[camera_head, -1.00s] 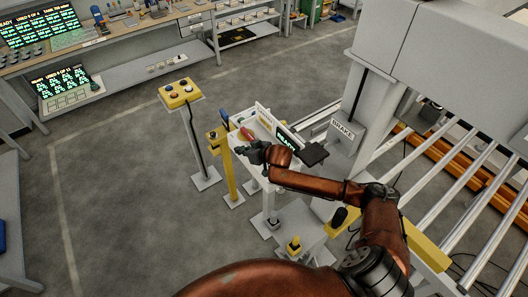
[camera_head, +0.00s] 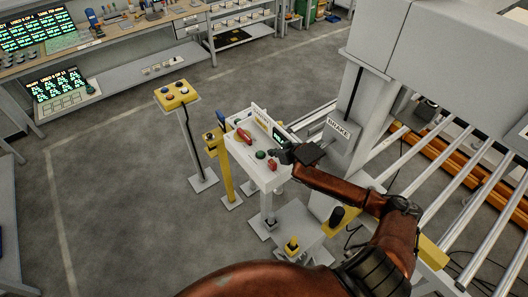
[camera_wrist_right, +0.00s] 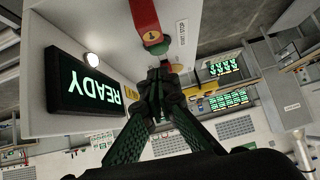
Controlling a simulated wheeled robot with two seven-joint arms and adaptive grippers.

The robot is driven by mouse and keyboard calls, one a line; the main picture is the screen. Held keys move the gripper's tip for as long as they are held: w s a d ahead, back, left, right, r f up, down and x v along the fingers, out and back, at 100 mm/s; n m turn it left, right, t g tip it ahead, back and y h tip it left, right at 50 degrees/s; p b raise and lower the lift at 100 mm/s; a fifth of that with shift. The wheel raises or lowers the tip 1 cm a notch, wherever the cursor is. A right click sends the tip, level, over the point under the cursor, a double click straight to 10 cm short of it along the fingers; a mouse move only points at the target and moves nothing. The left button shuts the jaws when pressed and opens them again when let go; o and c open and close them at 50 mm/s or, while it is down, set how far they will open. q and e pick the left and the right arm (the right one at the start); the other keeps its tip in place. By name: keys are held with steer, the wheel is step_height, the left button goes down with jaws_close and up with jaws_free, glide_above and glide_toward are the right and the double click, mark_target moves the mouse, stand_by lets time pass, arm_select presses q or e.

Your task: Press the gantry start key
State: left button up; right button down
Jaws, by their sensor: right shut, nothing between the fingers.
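A white console (camera_head: 246,168) on legs stands left of the gantry post. It bears a red handle (camera_head: 243,136), a round green button (camera_head: 260,155), a small red part (camera_head: 272,166) and a lit display (camera_head: 279,139). In the right wrist view, the display (camera_wrist_right: 85,84) reads READY upside down. A red part with a yellow disc (camera_wrist_right: 146,22) and a green piece show above my fingertips there. My right gripper (camera_head: 273,152) is shut and empty beside the green button; contact cannot be told. My left gripper is out of view.
A yellow button box (camera_head: 177,94) on a post stands left of the console, near a yellow post (camera_head: 223,168). The gantry post (camera_head: 352,115) with a BRAKE sign and a roller conveyor (camera_head: 440,165) are at right. Open floor lies left.

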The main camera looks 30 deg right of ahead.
mark_target(259, 151)
steer(key=p+x, duration=0.1)
steer(key=x, duration=0.7)
steer(key=shift+w+a+f, duration=0.1)
steer(key=shift+w+f, duration=0.05)
steer(key=shift+w, duration=0.05)
